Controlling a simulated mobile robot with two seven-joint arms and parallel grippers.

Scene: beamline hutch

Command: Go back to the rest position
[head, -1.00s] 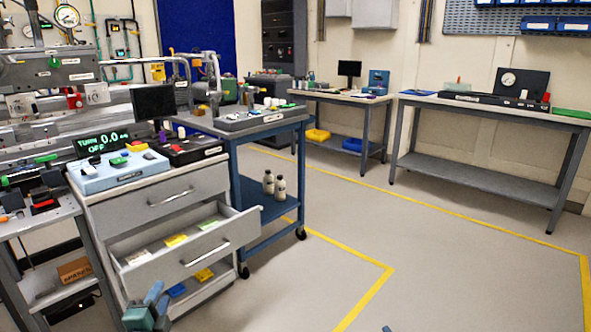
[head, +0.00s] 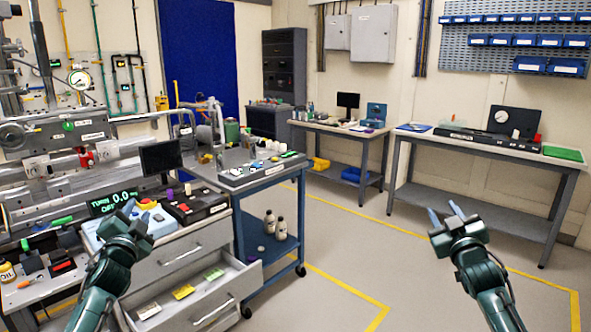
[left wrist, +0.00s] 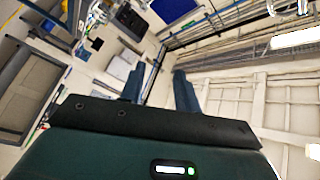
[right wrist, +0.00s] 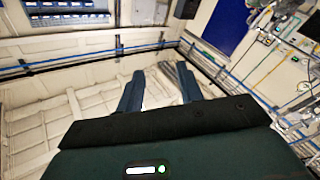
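My left gripper (head: 134,210) is raised in front of the drawer cabinet at the left of the head view. Its fingers stand apart with nothing between them, and they also show apart in the left wrist view (left wrist: 160,85). My right gripper (head: 446,213) is raised over the open floor at the right of the head view. Its fingers are apart and empty, as the right wrist view (right wrist: 160,90) also shows. Both grippers point upward and touch nothing that I can see.
The cabinet's lower drawer (head: 205,312) is open, with labelled items inside. A blue cart (head: 240,240) with bottles stands behind it. A bench (head: 480,205) stands at the back right. The floor between (head: 350,250) is clear.

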